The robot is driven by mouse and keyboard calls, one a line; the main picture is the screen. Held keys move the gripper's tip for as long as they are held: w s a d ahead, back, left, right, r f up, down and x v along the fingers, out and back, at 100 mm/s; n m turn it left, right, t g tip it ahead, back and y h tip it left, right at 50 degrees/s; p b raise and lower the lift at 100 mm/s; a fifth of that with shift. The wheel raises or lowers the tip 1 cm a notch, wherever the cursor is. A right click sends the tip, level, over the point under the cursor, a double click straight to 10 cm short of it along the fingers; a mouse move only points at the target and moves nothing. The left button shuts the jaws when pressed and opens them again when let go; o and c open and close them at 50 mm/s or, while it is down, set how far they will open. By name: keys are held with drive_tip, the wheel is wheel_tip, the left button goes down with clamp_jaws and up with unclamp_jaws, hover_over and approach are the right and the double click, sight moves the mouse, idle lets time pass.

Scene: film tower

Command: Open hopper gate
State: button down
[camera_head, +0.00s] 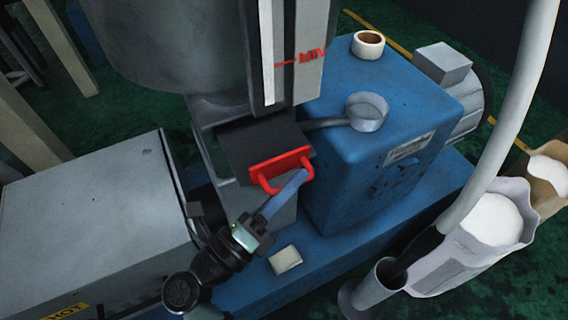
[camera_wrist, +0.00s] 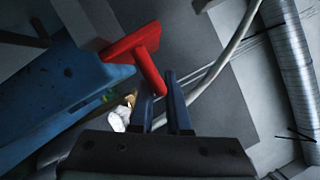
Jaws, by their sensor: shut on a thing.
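The hopper gate is a dark flat slide (camera_head: 262,145) under the grey hopper (camera_head: 180,50), with a red U-shaped handle (camera_head: 282,168) on its front edge. The slide juts out from below the hopper toward my arm. My gripper (camera_head: 301,176) reaches up from the lower left, and its blue fingers are shut on the right side of the red handle. In the wrist view the red handle (camera_wrist: 134,46) runs down to between the two blue fingertips (camera_wrist: 158,80). The exact contact is partly hidden by the fingers.
A grey box (camera_head: 95,215) is at left. A bag of white material (camera_head: 492,222) and a pale hose (camera_head: 515,100) are at right.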

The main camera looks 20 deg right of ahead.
drive_tip(key=shift+s, duration=0.4)
drive_tip(key=c, duration=0.9)
unclamp_jaws()
drive_tip(key=shift+w, duration=0.1)
drive_tip(key=shift+a, duration=0.1)
drive_tip(key=b+v, duration=0.2)
drive_tip(key=v, duration=1.1)
